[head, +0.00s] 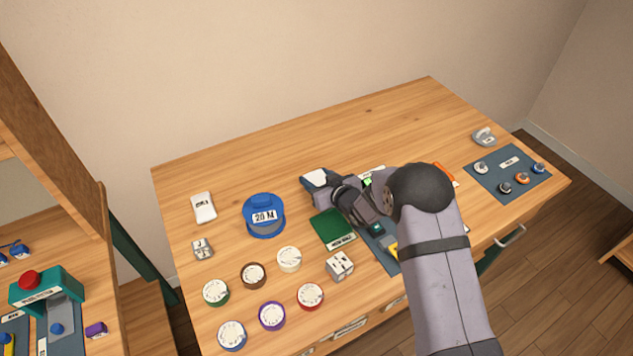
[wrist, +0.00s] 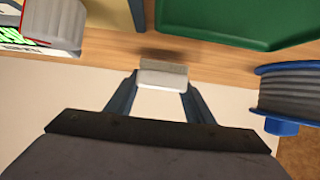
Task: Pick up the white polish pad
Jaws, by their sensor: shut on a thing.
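The white polish pad (wrist: 162,79) is a small white block with a grey-brown layer along one side. In the wrist view it sits between the two dark blue fingertips of my gripper (wrist: 161,84), which is shut on it. In the head view my gripper (head: 318,180) reaches left from the arm, over the middle of the table behind the green tray. A white patch shows at its end there, too small to tell clearly as the pad. The pad looks clear of the tray and spool in the wrist view.
The green tray (head: 330,226) lies just in front of my gripper; a blue spool (head: 264,229) marked 20 M stands left. Several round dials, white blocks and a white box (head: 203,207) occupy the left and front. A dark mat (head: 507,184) lies right. The table's back is clear.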

